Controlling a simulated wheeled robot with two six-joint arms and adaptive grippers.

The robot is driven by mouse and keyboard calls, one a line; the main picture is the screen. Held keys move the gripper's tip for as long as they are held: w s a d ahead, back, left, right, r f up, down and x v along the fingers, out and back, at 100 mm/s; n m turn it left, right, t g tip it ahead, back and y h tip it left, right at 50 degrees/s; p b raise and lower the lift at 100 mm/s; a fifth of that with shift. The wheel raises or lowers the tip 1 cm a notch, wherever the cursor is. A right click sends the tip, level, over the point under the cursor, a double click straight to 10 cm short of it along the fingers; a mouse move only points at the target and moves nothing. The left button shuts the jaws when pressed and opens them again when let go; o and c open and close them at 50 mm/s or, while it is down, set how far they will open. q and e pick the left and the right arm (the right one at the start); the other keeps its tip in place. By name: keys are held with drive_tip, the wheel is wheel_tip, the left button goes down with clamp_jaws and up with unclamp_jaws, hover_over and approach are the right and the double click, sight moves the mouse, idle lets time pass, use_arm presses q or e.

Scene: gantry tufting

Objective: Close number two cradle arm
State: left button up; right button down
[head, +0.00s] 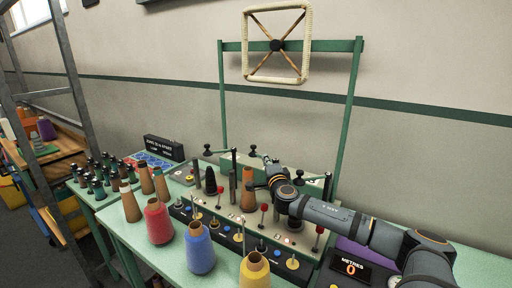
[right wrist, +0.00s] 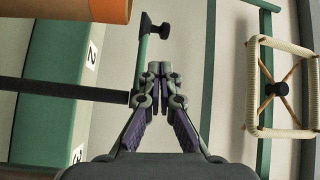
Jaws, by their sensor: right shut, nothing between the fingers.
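Cradle arms with black knobs stand along the back of the machine in the head view: one at left (head: 208,151), one in the middle (head: 252,149) and one at right (head: 299,176). My right gripper (head: 266,162) is beside the middle one and partly hides it. In the right wrist view my right gripper (right wrist: 160,68) is shut and empty. A green arm (right wrist: 142,58) with a black knob stands just beside its fingertips; I cannot tell whether they touch. A label reading 2 (right wrist: 91,55) is on the green housing to the left. My left gripper is not in view.
Cones in red (head: 158,222), blue (head: 199,248) and yellow (head: 254,271) stand at the front. An orange cone (head: 248,190) is close below my right gripper. A yarn-wrapped frame (head: 277,43) hangs from the green gantry. A metre display (head: 350,268) is at lower right.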

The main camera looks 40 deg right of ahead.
use_arm(q)
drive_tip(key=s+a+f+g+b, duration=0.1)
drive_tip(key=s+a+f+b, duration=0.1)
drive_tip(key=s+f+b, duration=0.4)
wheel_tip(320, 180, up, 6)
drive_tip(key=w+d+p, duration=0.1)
drive_tip(key=p, duration=0.5)
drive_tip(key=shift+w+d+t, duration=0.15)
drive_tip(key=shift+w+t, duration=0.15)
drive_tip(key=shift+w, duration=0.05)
use_arm(e)
drive_tip(key=x, duration=0.9)
drive_tip(key=shift+r, duration=0.35)
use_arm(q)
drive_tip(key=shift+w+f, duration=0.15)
use_arm(e)
drive_tip(key=shift+d, duration=0.1)
